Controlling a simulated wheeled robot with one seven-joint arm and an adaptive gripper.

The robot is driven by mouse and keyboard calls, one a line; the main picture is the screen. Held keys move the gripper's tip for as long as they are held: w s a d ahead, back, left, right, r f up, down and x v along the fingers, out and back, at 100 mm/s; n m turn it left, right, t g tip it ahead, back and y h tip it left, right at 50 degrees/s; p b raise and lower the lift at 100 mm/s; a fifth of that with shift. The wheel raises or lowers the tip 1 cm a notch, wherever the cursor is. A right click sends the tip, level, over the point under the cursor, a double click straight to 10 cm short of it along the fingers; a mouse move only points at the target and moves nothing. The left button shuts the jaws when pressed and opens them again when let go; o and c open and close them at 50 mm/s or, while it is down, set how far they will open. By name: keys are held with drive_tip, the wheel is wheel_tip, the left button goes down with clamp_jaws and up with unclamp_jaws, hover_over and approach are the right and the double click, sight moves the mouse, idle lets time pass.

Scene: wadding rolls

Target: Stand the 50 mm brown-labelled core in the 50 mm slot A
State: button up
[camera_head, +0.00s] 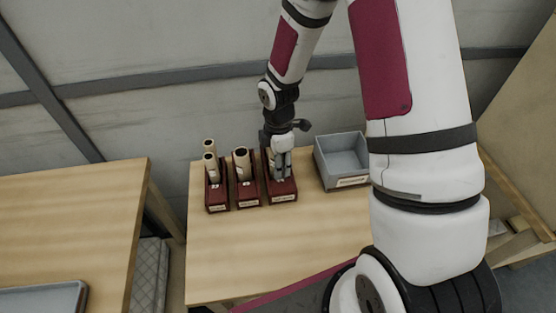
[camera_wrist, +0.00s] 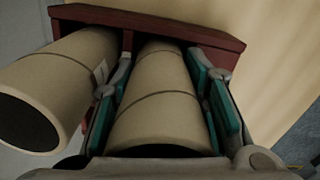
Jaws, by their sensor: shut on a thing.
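My gripper (camera_wrist: 165,90) is shut on a tan cardboard core (camera_wrist: 158,100), with green pads on both sides of it. The core's near end points at the wrist camera. Its far end is at the right-hand slot of a dark red rack (camera_wrist: 215,38); I cannot tell how deep it sits. No brown label shows on it from here. A second tan core (camera_wrist: 60,82) stands in the left-hand slot, close beside my left finger. In the head view my gripper (camera_head: 281,168) is at the rightmost dark red rack (camera_head: 284,196); the held core is mostly hidden there.
Two more dark red racks stand to the left: the middle rack (camera_head: 248,201) holds a core (camera_head: 242,166), the left rack (camera_head: 217,206) holds thinner cores (camera_head: 211,165). A grey bin (camera_head: 343,165) stands right of the racks. The table front (camera_head: 265,250) is clear.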

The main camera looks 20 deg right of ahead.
drive_tip(key=o, duration=1.3)
drive_tip(key=shift+c, duration=0.2)
drive_tip(key=shift+r, duration=0.15)
wheel_tip(320, 180, up, 12)
drive_tip(key=s+d+r+m+t+h, duration=0.1)
drive_tip(key=s+r+m, duration=0.4)
drive_tip(key=r, duration=0.3)
drive_tip(key=s+r+m+t, duration=0.2)
drive_tip(key=s+r+m, duration=0.2)
drive_tip(key=r, duration=0.3)
drive_tip(key=s+r+m+t, duration=0.1)
drive_tip(key=s+r+m, duration=0.2)
drive_tip(key=s+m, duration=0.1)
drive_tip(key=s+r+m+t+y, duration=0.1)
drive_tip(key=s+r+m, duration=0.2)
drive_tip(key=s, duration=0.4)
drive_tip(key=shift+s+a+m, duration=0.25)
drive_tip(key=shift+a+m, duration=0.15)
drive_tip(key=shift+m, duration=0.5)
